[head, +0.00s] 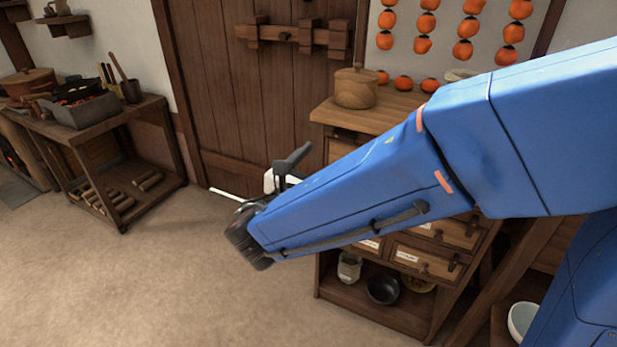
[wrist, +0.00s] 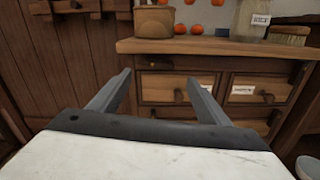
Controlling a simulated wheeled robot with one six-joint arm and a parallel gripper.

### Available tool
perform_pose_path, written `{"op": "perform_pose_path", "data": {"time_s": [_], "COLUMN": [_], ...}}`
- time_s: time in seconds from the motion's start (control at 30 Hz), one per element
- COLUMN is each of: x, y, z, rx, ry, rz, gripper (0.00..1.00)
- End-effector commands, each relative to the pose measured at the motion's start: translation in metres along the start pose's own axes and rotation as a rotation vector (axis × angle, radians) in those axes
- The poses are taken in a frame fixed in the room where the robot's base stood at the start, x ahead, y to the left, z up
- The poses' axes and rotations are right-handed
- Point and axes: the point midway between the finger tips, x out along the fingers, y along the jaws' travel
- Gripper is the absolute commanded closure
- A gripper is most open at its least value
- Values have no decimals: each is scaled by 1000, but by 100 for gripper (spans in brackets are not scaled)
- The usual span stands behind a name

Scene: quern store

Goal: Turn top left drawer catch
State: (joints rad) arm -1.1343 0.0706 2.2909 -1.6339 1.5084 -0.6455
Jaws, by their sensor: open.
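My gripper (wrist: 158,80) is open and empty, its two grey fingers spread toward the drawer cabinet. In the head view my gripper (head: 292,162) is partly hidden by my own arm. The top left drawer (wrist: 155,90) is a wooden front in a darker frame, seen between and beyond the fingers. Its small dark catch (wrist: 180,96) is near the right finger in the picture, apparently with a gap. The catch's exact angle is too small to tell. In the head view my arm covers most of this drawer.
The top right drawer (wrist: 242,90) has a white label and its own catch (wrist: 266,97). A lidded wooden pot (head: 355,88) stands on the cabinet top (wrist: 215,47). A plank door (head: 250,90) is to the left. The floor (head: 130,270) in front is clear.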

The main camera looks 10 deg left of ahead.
Motion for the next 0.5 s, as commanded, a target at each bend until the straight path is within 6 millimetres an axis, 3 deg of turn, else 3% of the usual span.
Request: {"op": "perform_pose_path", "data": {"time_s": [0.3,0.5], "x": [-49,-70], "y": [1,0], "z": [0,0], "rx": [0,0], "ry": [0,0], "rz": [3,1], "gripper": [30,30]}}
